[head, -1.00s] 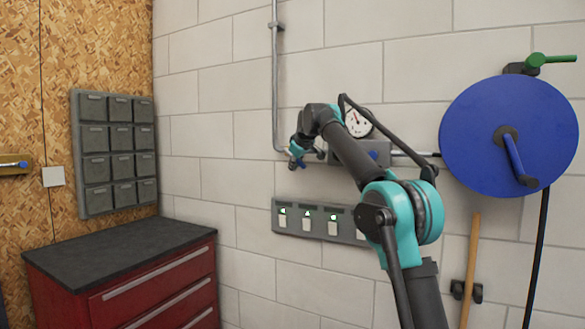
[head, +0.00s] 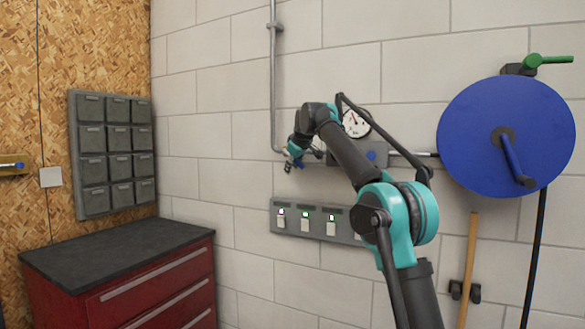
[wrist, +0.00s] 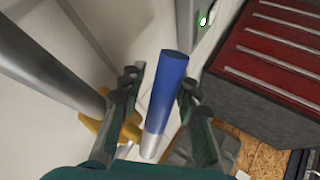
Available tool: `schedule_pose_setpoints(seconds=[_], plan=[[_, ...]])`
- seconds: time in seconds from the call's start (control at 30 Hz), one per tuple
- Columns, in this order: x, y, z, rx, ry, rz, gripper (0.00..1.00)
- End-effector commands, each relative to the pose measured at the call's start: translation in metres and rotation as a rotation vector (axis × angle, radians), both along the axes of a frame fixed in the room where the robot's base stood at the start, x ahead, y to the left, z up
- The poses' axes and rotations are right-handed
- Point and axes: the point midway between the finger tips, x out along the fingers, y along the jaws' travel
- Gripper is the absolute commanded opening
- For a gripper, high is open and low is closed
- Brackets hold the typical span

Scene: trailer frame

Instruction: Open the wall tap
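A lever with a blue grip and a silver lower part (wrist: 171,90) stands between my fingers in the wrist view. A yellow brass-coloured fitting (wrist: 112,128) sits beside it, by a grey pipe. My gripper (wrist: 161,82) is open, with one finger on each side of the blue grip. A gap shows at the left finger; the right finger is very close, and I cannot tell if it touches. In the head view my gripper (head: 291,160) is at the lower end of the wall pipe (head: 273,85), and the tap there is mostly hidden.
A round gauge (head: 355,124) and grey box are right of the gripper, partly behind my arm. A switch panel (head: 318,224) is below. A blue hose reel (head: 470,125) with a green lever (head: 548,60) is at right. A red cabinet (head: 150,290) stands lower left.

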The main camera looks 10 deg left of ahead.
Motion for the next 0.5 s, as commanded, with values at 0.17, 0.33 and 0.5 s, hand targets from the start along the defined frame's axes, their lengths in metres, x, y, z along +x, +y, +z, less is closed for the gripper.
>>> schedule_pose_setpoints(seconds=[0.17,0.33,0.5], plan=[[-0.008,-0.003,0.008,0.000,0.000,0.000,0.32],[-0.029,-0.012,0.028,0.000,0.000,0.000,0.32],[-0.054,-0.022,0.051,0.000,0.000,0.000,0.32]])
